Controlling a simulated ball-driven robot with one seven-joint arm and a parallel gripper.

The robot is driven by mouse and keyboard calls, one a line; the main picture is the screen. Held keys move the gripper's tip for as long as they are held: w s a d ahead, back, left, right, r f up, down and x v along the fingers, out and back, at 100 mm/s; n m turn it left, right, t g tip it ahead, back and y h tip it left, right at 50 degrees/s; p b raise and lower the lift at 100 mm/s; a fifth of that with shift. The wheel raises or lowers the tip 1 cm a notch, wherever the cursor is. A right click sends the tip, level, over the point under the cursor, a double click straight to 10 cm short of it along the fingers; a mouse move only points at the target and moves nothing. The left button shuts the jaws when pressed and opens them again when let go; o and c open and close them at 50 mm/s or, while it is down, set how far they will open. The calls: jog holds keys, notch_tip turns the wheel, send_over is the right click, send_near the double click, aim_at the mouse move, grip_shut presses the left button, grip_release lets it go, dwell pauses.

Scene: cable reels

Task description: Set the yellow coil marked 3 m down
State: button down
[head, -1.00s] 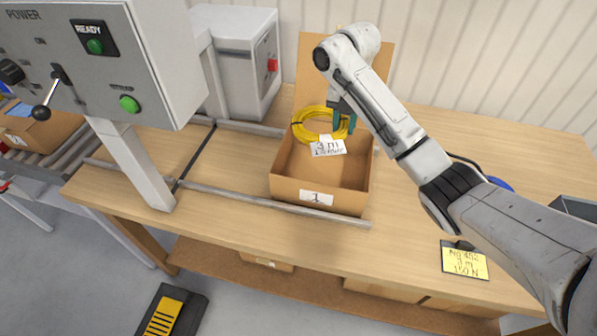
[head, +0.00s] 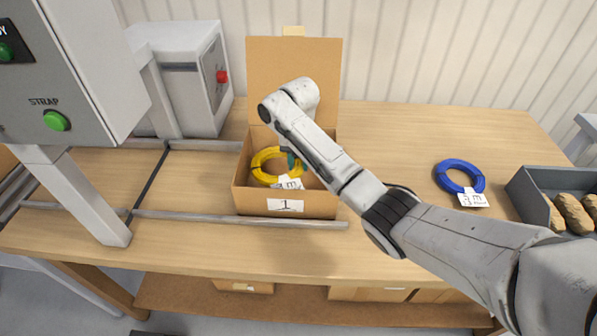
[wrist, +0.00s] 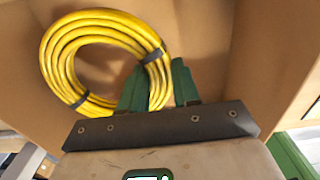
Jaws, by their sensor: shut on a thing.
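The yellow coil (head: 261,170) is inside the open cardboard box (head: 286,205) marked 1, toward its left side. Its white tag (head: 288,183) hangs at the front; its writing is too small to read surely now. My gripper (head: 291,161) reaches down into the box from above. In the wrist view my green fingers (wrist: 162,82) are shut on the right side of the coil (wrist: 56,62), with one dark tie near them. The box floor lies behind the coil. Whether the coil touches the floor cannot be told.
The box's raised lid flap (head: 292,75) stands behind it. A blue coil (head: 460,176) with a white tag lies on the table to the right, near a grey bin (head: 541,205) of brown items. A grey control panel (head: 70,70) and a white machine (head: 190,80) stand left. Rails run beside the box.

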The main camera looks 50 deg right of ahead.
jog(key=shift+f, duration=1.9)
jog(key=shift+f, duration=0.1)
jog(key=c, duration=0.8)
grip_release()
notch_tip(320, 180, up, 12)
jog(key=shift+f+p, duration=0.25)
jog(key=shift+p, duration=0.2)
jog(key=shift+r+p, duration=0.3)
jog(key=shift+r, duration=0.05)
